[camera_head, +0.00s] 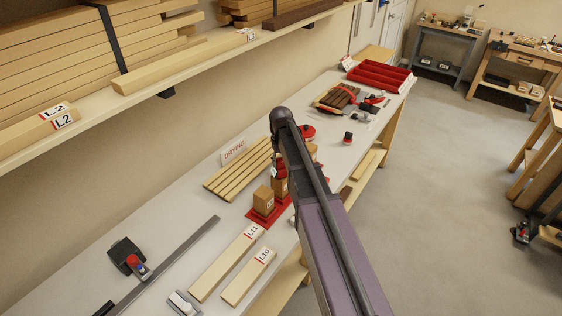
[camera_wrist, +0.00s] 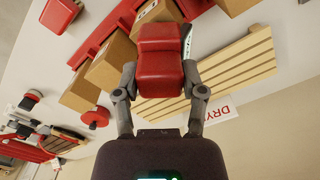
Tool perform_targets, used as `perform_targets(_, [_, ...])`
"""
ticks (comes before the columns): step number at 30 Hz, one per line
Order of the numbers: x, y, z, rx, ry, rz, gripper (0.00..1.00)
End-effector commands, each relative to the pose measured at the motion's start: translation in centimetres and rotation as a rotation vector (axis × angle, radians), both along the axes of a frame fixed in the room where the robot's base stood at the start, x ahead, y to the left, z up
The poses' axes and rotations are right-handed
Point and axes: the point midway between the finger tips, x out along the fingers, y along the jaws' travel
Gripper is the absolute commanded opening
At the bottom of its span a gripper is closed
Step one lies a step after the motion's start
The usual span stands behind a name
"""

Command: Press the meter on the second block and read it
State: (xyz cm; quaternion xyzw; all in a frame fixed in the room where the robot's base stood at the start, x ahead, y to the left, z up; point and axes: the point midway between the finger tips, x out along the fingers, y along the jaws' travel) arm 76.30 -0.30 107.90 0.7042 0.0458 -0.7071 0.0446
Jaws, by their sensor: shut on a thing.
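My gripper (camera_wrist: 160,82) is shut on a red meter (camera_wrist: 162,62), one finger on each side of it. Wooden blocks stand in a row on a red base; in the head view one block (camera_head: 263,200) is clear at the near end of the base (camera_head: 257,219). The wrist view shows blocks behind the meter: one at the top (camera_wrist: 157,12), a middle one (camera_wrist: 112,60) and one at lower left (camera_wrist: 80,94). The meter overlaps the blocks in that view; I cannot tell whether it touches one. Its display is not visible. My arm hides part of the row in the head view.
Slats beside a DRYING sign (camera_head: 233,151) lie behind the blocks. Boards L11 (camera_head: 228,262) and L10 (camera_head: 249,277) lie in front. A long metal bar (camera_head: 170,262) is at left. A red crate (camera_head: 379,75) stands at the far end. A timber shelf (camera_head: 170,73) overhangs the bench.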

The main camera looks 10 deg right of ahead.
Motion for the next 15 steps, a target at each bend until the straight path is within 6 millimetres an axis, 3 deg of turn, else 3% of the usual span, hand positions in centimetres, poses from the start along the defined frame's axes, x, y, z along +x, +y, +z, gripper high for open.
perform_targets(15, [0.1,0.0,3.1,0.000,-0.003,0.000,0.00])
